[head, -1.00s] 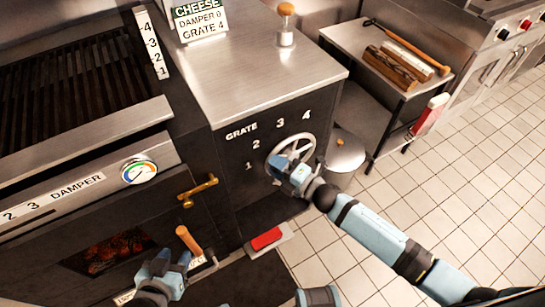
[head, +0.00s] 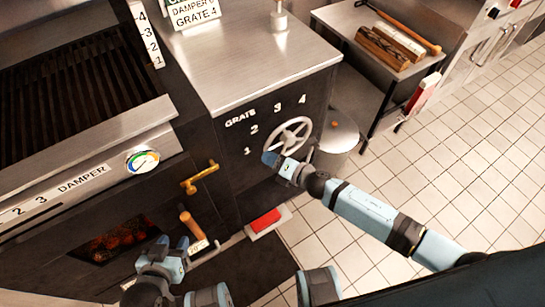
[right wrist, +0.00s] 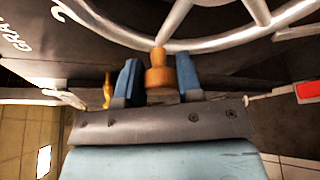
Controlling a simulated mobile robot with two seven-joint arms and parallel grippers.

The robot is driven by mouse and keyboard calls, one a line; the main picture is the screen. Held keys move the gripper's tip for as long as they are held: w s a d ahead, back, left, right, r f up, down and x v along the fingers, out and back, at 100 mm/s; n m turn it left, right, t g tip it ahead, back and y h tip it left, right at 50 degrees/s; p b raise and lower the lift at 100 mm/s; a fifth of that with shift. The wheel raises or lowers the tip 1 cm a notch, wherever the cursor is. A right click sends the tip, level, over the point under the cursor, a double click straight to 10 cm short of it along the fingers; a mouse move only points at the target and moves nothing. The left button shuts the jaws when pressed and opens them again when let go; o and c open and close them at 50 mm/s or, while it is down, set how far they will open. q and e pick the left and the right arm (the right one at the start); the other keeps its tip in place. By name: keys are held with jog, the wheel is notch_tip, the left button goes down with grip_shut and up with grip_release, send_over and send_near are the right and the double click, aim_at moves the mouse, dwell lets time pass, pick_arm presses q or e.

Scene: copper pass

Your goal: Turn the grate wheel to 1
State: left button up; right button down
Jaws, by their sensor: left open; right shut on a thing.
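The grate wheel (head: 302,123) is a pale metal spoked handwheel on the dark front panel. Grate numbers run around its left and top: 1 (head: 247,151), 2 (head: 254,129), 3 (head: 278,107) and 4 (head: 302,99). My right gripper (head: 270,160) is at the wheel's lower left, below the 1. In the right wrist view it (right wrist: 144,82) is shut on the wheel's wooden knob (right wrist: 159,76), with the rim (right wrist: 215,44) just beyond. The fingers hide the knob in the head view. My left gripper (head: 173,243) is open below the wooden handle (head: 190,224).
The grill with its gauge (head: 142,160) and brass handle (head: 200,178) is at left. A red block (head: 265,220) lies on a pale tray under the panel. A metal bin (head: 338,137) stands right of the wheel. Tiled floor at right is clear.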

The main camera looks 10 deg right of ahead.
jog(key=shift+w+d+r, duration=0.1)
jog(key=shift+w+d, duration=0.05)
jog(key=shift+w, duration=0.1)
jog(key=c, duration=0.9)
grip_release()
jog(key=shift+o, duration=0.5)
jog(key=shift+s, duration=0.15)
jog(key=v, duration=1.3)
jog(key=shift+s, duration=0.2)
jog(key=shift+d+r, duration=0.1)
